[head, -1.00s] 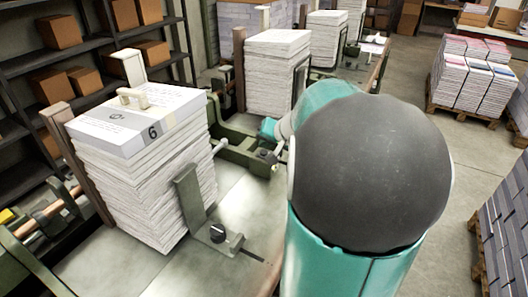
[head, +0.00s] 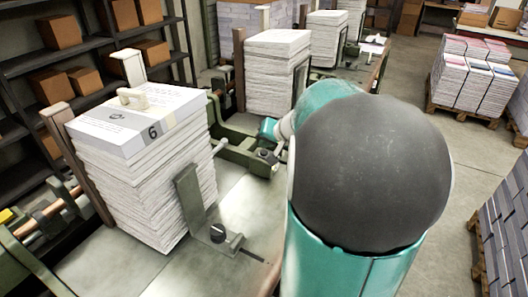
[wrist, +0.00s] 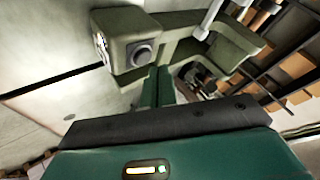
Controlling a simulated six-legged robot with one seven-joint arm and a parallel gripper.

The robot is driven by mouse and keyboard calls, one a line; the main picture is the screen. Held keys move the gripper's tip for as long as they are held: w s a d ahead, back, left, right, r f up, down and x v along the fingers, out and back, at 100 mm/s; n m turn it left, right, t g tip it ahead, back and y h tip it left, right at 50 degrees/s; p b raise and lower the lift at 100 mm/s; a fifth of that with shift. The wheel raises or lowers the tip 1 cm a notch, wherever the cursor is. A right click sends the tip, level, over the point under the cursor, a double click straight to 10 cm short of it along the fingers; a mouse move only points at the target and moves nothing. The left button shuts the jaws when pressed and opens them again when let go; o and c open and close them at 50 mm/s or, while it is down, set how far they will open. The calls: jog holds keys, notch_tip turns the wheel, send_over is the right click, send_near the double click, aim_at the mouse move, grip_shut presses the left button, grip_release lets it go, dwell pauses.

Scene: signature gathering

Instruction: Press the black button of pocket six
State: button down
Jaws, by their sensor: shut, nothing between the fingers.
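The paper stack marked 6 (head: 150,180) stands in its pocket at left in the head view. A green arm-like block (head: 245,155) with a small dark round knob (head: 270,156) lies right of the stack. In the wrist view, a green block (wrist: 118,28) carries a dark round button (wrist: 141,55), seen close up. My gripper (wrist: 160,72) is shut and empty; its narrow green fingers point up beside the block, just right of and below the button. I cannot tell whether they touch the block. In the head view my teal gripper (head: 268,128) is small and partly hidden by my arm.
Another paper stack (head: 275,80) stands behind. Shelves with boxes (head: 70,85) line the left. Pallets of bundles (head: 472,75) stand at right, with open floor (head: 455,160) between.

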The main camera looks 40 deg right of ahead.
aim_at(266, 154)
jog(key=shift+f, duration=0.45)
jog(key=shift+f, duration=0.45)
dwell(0.8)
jog(key=shift+r, duration=0.85)
jog(key=shift+r, duration=0.15)
jog(key=shift+r, duration=2.4)
